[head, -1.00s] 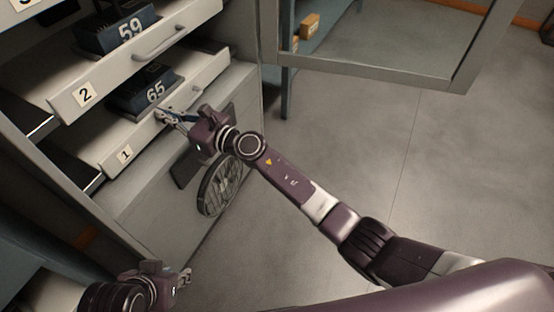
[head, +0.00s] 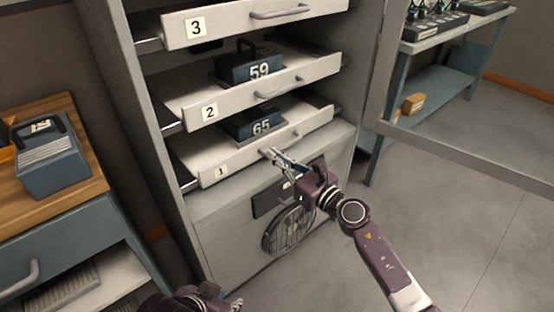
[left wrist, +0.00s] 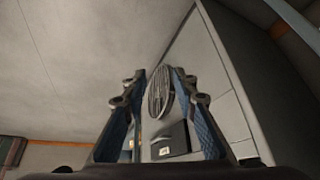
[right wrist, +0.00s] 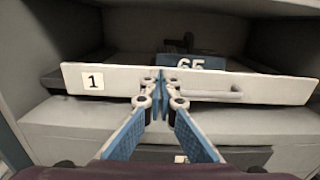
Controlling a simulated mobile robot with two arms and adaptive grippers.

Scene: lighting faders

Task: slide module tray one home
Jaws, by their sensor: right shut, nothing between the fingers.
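Module tray one (head: 222,172), a pale tray with a "1" label, sticks out of the grey cabinet below tray two. A dark blue module marked 65 (head: 262,126) sits on it. In the right wrist view, tray one's front (right wrist: 115,81) spans the picture, with its bar handle (right wrist: 215,95) right of the fingertips. My right gripper (head: 268,154) is shut and empty, its tips at the front panel beside the handle's left end; I cannot tell whether they touch. My left gripper (left wrist: 160,75) is open and empty, low at the bottom of the head view.
Tray two (head: 190,115) with module 59 (head: 245,68) also sticks out above. Tray three (head: 230,22) is higher. A fan grille (head: 288,230) is below. A wooden-topped bench (head: 80,200) with a blue case (head: 52,160) stands left. An open door frame (head: 450,150) is at right.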

